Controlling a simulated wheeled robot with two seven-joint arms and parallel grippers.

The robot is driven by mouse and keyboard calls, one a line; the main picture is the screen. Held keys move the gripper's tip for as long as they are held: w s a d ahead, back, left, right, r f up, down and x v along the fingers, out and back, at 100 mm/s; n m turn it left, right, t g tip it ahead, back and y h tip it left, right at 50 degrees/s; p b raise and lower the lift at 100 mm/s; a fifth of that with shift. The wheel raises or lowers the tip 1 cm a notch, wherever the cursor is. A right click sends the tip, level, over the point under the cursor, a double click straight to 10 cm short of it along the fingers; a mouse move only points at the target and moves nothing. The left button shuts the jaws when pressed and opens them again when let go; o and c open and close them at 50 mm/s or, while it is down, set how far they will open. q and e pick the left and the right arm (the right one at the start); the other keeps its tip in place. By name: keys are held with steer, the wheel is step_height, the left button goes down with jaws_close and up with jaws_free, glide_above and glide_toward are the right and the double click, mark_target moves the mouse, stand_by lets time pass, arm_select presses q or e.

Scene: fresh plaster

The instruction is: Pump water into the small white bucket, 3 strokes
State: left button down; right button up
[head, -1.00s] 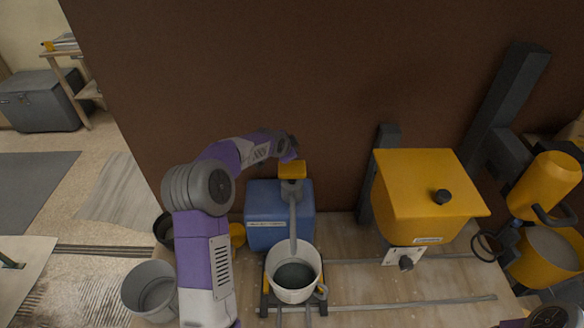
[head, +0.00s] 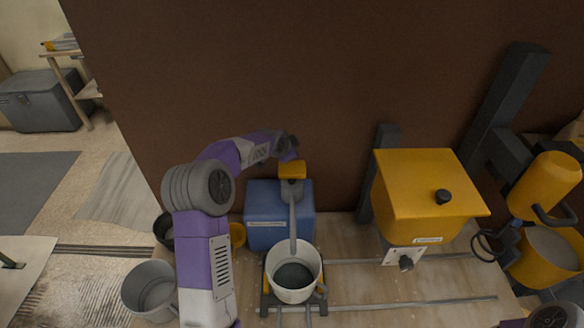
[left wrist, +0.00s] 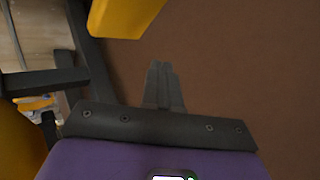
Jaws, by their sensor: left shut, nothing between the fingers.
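The small white bucket (head: 294,268) stands upright under the pump's grey spout (head: 293,225), with dark liquid in its bottom. The pump is a blue box (head: 264,220) with a yellow push head (head: 292,170) on top. My left gripper (head: 291,154) is at the back edge of the yellow head, partly hidden behind my own wrist. I cannot tell whether it touches the head. The left wrist view shows its two fingers (left wrist: 162,85) together, with nothing between them. My right gripper is not in view.
A yellow hopper (head: 425,190) with a black knob stands right of the pump. A grey bucket (head: 150,288) stands at the left, beside my arm. The brown wall (head: 300,80) rises close behind the pump. The board right of the white bucket is mostly clear, with rails across it.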

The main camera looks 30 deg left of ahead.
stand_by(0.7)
arm_select(q)
steer(key=w+d+r+n+t+p, duration=0.45)
steer(key=w+r+n, duration=0.3)
steer(key=n, duration=1.05)
steer(key=s+a+f+n+g+y+p, duration=0.1)
steer(key=s+a+f+n+g+y, duration=0.1)
steer(key=n, duration=1)
steer(key=s+a+f+n+g+y+p, duration=0.1)
steer(key=s+n+g, duration=0.3)
steer(key=n, duration=0.8)
steer(key=shift+s+a+f+y+p, duration=0.35)
steer(key=shift+s+a+y+p, duration=0.15)
steer(key=shift+s+y+p, duration=0.2)
